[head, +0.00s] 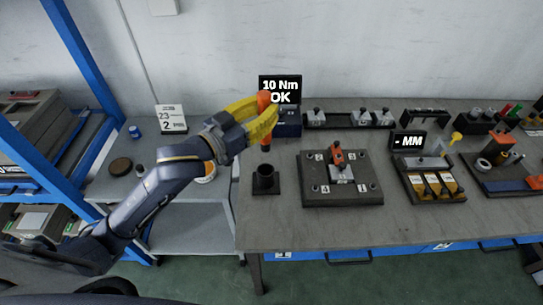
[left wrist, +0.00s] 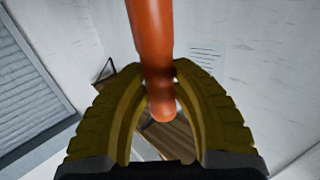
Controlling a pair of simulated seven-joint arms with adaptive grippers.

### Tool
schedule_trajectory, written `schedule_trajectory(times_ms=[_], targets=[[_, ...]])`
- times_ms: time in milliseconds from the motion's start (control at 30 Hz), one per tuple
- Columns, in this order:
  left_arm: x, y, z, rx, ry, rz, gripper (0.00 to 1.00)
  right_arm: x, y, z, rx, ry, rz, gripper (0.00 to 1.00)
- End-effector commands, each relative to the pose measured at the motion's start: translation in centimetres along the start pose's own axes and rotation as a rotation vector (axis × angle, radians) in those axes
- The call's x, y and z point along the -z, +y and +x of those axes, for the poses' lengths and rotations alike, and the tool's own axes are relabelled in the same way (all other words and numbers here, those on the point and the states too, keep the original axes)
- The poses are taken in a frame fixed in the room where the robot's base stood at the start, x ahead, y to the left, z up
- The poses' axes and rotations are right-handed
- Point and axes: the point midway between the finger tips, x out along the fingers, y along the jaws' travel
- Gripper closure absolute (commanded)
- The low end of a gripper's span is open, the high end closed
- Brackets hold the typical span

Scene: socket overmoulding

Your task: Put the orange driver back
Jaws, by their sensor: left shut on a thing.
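The orange driver (head: 265,103) is upright in my left gripper (head: 268,118). Its lower end hangs above a dark cylindrical holder (head: 265,180) on the table's left part, with a gap between them. In the left wrist view the driver (left wrist: 152,45) stands between the two yellow fingers of the left gripper (left wrist: 160,90), which are closed around it. My right gripper is in neither view.
A display reading "10 Nm OK" (head: 281,88) stands behind the driver. A dark plate (head: 318,190) with numbered corners and an orange-and-grey part (head: 338,155) lies right of the holder. Further right are a yellow-bin tray (head: 410,175) and a tool rack (head: 520,187). Blue shelving (head: 85,60) is at left.

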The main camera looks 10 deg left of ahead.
Motion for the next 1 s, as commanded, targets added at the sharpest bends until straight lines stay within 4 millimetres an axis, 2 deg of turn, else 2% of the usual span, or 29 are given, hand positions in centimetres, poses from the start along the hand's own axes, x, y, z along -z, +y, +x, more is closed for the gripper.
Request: schedule_trajectory(times_ms=[33, 200, 400, 600, 833, 1000], targets=[[-1.3, -0.1, -0.1, 0.003, -0.005, -0.004, 1.00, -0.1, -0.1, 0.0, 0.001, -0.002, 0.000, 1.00], [-5.0, -0.1, -0.3, 0.005, -0.006, -0.003, 1.00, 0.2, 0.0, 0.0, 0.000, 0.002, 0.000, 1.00], [-8.7, -0.2, -0.2, 0.007, -0.002, -0.003, 1.00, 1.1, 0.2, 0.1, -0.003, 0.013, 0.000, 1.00], [-10.8, -0.3, -0.3, 0.007, 0.001, -0.001, 1.00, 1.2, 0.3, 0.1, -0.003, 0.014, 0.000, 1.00], [-11.8, -0.3, -0.3, 0.007, 0.001, -0.001, 1.00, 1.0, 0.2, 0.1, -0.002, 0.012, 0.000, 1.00], [-14.0, -0.3, -0.3, 0.008, -0.001, -0.003, 1.00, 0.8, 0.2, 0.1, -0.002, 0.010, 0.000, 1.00]])
